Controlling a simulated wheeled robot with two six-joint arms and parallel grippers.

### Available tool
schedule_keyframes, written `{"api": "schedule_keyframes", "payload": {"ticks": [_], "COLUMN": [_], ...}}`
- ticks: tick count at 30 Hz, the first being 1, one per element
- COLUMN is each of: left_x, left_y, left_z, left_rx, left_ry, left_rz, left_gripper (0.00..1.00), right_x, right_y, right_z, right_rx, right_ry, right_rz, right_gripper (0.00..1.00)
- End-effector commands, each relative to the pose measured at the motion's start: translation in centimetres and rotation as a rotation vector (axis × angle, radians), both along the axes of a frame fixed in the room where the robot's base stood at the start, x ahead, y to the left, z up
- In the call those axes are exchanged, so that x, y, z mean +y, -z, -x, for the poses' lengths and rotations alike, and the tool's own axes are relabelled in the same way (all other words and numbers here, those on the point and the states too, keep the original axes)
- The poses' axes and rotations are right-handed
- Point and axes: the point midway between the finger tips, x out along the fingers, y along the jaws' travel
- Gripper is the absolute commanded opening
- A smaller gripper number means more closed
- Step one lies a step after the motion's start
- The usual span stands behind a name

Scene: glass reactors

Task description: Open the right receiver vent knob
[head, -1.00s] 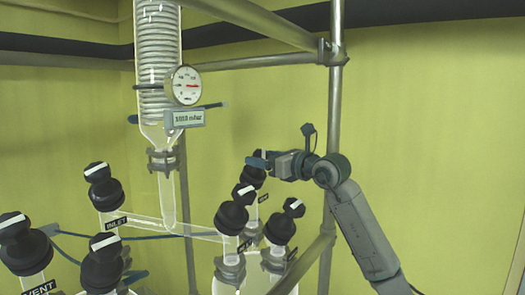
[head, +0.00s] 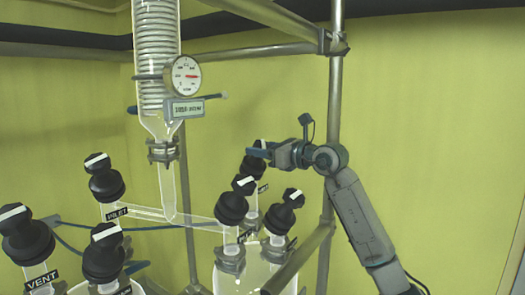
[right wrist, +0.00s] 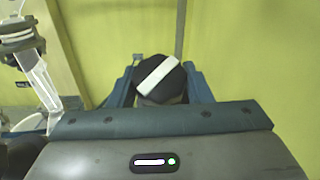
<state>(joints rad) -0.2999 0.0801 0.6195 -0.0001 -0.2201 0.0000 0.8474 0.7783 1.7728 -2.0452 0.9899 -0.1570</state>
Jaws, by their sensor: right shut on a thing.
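Two black knobs with white bars on top stand at the front of the right receiver (head: 255,275), one at the left (head: 233,205) and one at the right (head: 281,217). A third black knob (head: 252,166) stands behind them, partly hidden by my right gripper (head: 259,153). Its label is too small to read. The right gripper reaches in from the right and is shut on this rear knob. In the right wrist view the knob (right wrist: 158,78) sits between the two blue fingers, its white bar lying diagonally. My left gripper is not in view.
A glass condenser with a round gauge (head: 186,76) hangs at upper left. Several black knobs stand at lower left, one labelled VENT (head: 27,238) and one INLET (head: 104,178). A metal frame post (head: 335,100) stands close behind my right arm. The yellow wall is behind.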

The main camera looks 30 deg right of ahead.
Motion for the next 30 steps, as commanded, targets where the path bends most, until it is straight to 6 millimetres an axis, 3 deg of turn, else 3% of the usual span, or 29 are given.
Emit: {"api": "schedule_keyframes", "payload": {"ticks": [9, 19, 20, 23, 30], "left_x": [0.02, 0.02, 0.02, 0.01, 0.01], "left_y": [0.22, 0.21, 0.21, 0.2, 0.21], "left_z": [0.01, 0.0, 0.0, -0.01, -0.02], "left_rx": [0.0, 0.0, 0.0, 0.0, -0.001], "left_ry": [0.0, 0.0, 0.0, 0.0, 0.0], "left_rz": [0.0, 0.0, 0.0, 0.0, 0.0], "left_gripper": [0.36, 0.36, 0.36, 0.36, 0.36], "right_x": [-0.1, -0.05, -0.04, -0.04, -0.04], "right_y": [-0.06, -0.1, -0.1, -0.1, -0.07], "right_z": [0.0, 0.04, 0.05, 0.05, 0.05], "right_rx": [-0.018, -0.022, -0.022, -0.022, -0.021], "right_ry": [-0.145, -0.157, -0.157, -0.157, -0.157], "right_rz": [0.08, 0.086, 0.086, 0.086, 0.087], "right_gripper": [0.22, 0.22, 0.47, 0.66, 0.67]}}
